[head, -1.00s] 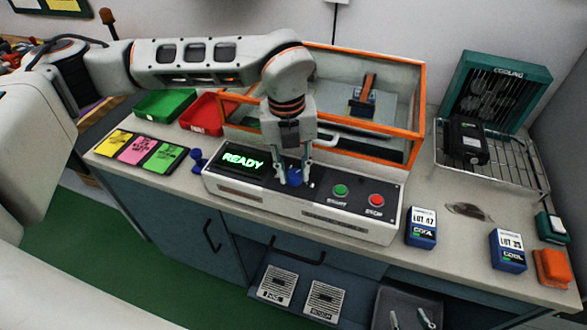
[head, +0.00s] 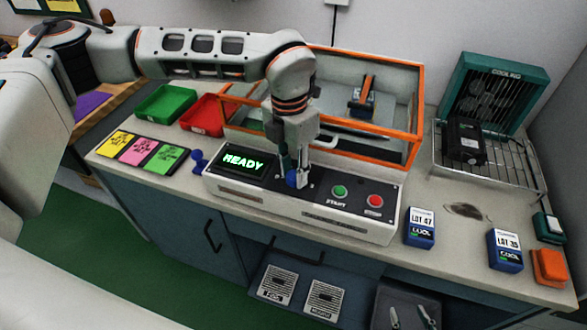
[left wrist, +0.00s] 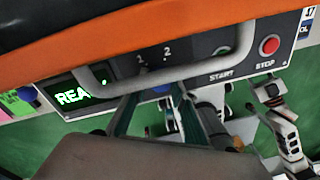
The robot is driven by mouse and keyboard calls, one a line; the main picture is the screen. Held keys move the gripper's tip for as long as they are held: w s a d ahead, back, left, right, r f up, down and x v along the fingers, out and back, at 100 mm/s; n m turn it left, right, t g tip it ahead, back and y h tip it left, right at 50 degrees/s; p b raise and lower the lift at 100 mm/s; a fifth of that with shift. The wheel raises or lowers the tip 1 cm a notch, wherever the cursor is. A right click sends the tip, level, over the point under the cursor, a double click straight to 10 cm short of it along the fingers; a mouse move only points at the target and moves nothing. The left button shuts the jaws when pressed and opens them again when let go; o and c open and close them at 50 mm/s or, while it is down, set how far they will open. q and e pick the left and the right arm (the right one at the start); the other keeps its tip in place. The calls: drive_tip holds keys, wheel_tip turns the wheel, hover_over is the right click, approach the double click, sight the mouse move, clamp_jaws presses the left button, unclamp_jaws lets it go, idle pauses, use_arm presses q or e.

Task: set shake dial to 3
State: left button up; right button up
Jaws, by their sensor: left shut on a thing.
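The blue shake dial (head: 291,180) is on the front panel of the shaker (head: 335,220), between the lit READY display (head: 243,163) and the green START button (head: 340,191). My left gripper (head: 297,178) points down over the panel and is shut on the dial, hiding much of it. In the left wrist view a bit of the blue dial (left wrist: 162,89) shows between the fingers. The marks 1 and 2 show above it there; the 3 mark and the pointer are hidden.
The red STOP button (head: 375,201) is right of START. The orange-framed lid (head: 421,110) with its handle rises behind the panel. A blue knob-like piece (head: 199,160) is left of the panel. Blue LOT boxes (head: 420,228) stand to the right. Green (head: 166,103) and red trays lie at the left.

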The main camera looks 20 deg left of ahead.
use_arm(q)
drive_tip(key=shift+m, duration=0.7)
drive_tip(key=o, duration=1.1)
